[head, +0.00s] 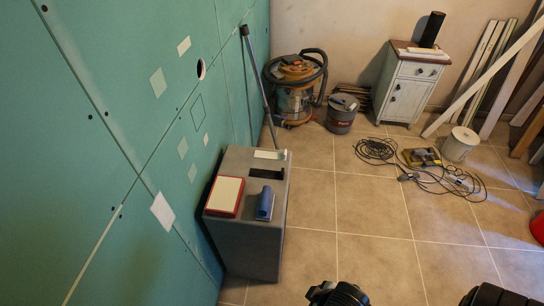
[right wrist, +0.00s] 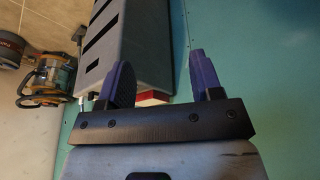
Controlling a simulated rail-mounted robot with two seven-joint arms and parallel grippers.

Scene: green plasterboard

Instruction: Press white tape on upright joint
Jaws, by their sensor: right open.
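The green plasterboard wall (head: 60,130) fills the left of the head view, with thin joint lines crossing it. An upright joint (head: 85,87) slants down from the top left. A pale strip (head: 93,255) lies along the crossing joint at the lower left. A white rectangular piece (head: 162,211) shows near where the joints meet; I cannot tell whether it is tape. A small white strip (head: 270,154) lies on the grey box (head: 250,235). My right gripper (right wrist: 157,60) is open and empty, its purple fingers apart. My left gripper is not in view.
On the box are a red-rimmed white pad (head: 226,196), a blue tool (head: 265,203) and a dark slot or tool (head: 266,173). A pole (head: 258,85) leans behind it. A vacuum (head: 296,85), bucket (head: 341,113) and cables (head: 378,150) stand beyond.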

